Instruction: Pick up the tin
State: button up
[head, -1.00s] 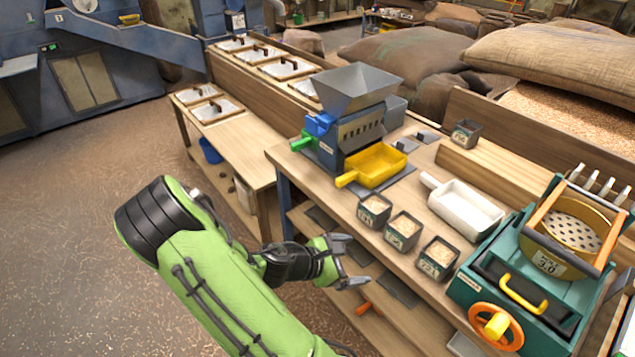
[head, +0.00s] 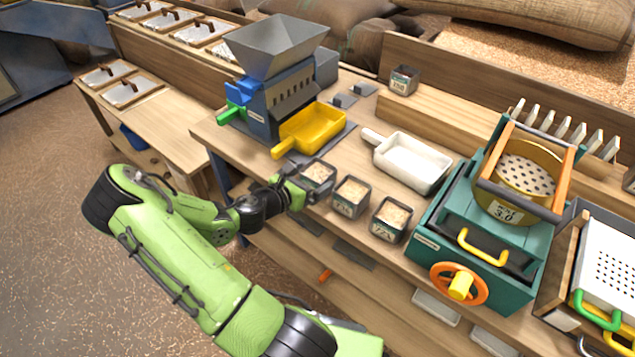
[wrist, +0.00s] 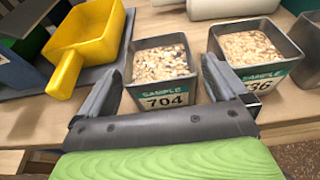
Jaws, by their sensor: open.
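Several dark square tins stand on the bench; the task does not say which one. Three filled with pale grain stand in a row at the front edge: a left tin (head: 318,170), a middle tin (head: 350,199) and a right tin (head: 389,222). A further tin (head: 403,80) stands at the back. My gripper (head: 308,186) is open at the near side of the left tin. In the wrist view, my fingers (wrist: 160,84) point toward this tin (wrist: 163,100), labelled SAMPLE 704. The right finger overlaps the gap before the middle tin (wrist: 262,80). Contact cannot be told.
A yellow scoop (head: 312,128) under the grey-hoppered mill (head: 275,95) lies just left of the tins. A white scoop (head: 412,160) lies behind them. The teal sieve machine (head: 480,240) stands to their right. The bench's front edge is directly under my gripper.

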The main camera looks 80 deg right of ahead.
aim_at(326, 169)
jog(key=x, duration=0.4)
jog(key=shift+b, duration=0.3)
jog(key=shift+w, duration=0.1)
jog(key=c, duration=1)
jog(key=shift+r, duration=0.1)
jog(key=shift+c, duration=0.3)
